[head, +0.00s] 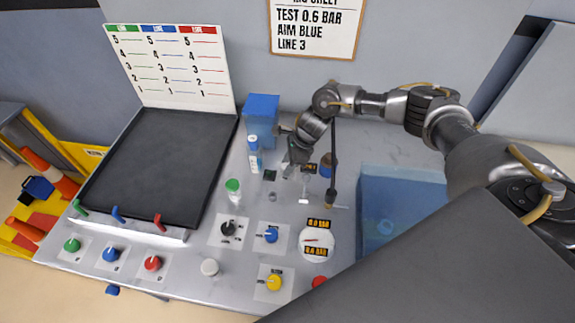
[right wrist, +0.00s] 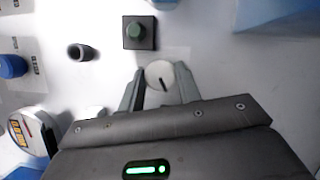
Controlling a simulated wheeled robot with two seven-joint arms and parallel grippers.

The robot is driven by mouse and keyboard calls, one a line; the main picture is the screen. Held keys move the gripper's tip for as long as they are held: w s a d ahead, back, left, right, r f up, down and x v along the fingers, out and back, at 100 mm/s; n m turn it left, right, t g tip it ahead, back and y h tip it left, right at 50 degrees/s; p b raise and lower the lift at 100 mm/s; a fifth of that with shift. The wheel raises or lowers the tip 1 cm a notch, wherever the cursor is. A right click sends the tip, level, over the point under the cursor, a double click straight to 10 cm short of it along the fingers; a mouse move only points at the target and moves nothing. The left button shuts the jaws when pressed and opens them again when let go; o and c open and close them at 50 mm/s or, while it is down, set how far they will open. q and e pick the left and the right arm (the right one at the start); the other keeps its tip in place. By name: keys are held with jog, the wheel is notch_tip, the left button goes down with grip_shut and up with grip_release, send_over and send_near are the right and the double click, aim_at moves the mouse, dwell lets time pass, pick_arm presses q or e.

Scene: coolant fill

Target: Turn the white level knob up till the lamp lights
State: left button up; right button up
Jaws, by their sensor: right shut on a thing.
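The white level knob (right wrist: 160,75) is round with a black pointer line and sits between my right gripper's fingers in the right wrist view. My right gripper (right wrist: 158,88) is shut on it. In the head view the right gripper (head: 289,172) reaches down to the panel, and its fingers mostly hide the knob there. The lamp (right wrist: 139,31) is a dark green dome on a black square beside the knob; it looks dull. In the head view the lamp (head: 270,175) is a small dark square left of the gripper. My left gripper is not in view.
A gauge (head: 318,243) and several coloured knobs lie nearer. A blue bin (head: 400,195) stands right.

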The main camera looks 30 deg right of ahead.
jog(key=shift+m+t+h+b, duration=0.3)
jog(key=shift+m+t+b, duration=0.15)
jog(key=shift+m, duration=1.05)
jog(key=shift+r, duration=0.1)
jog(key=o, duration=1)
jog(key=b+v, duration=0.3)
jog(key=v, duration=0.7)
jog(key=shift+r, duration=0.35)
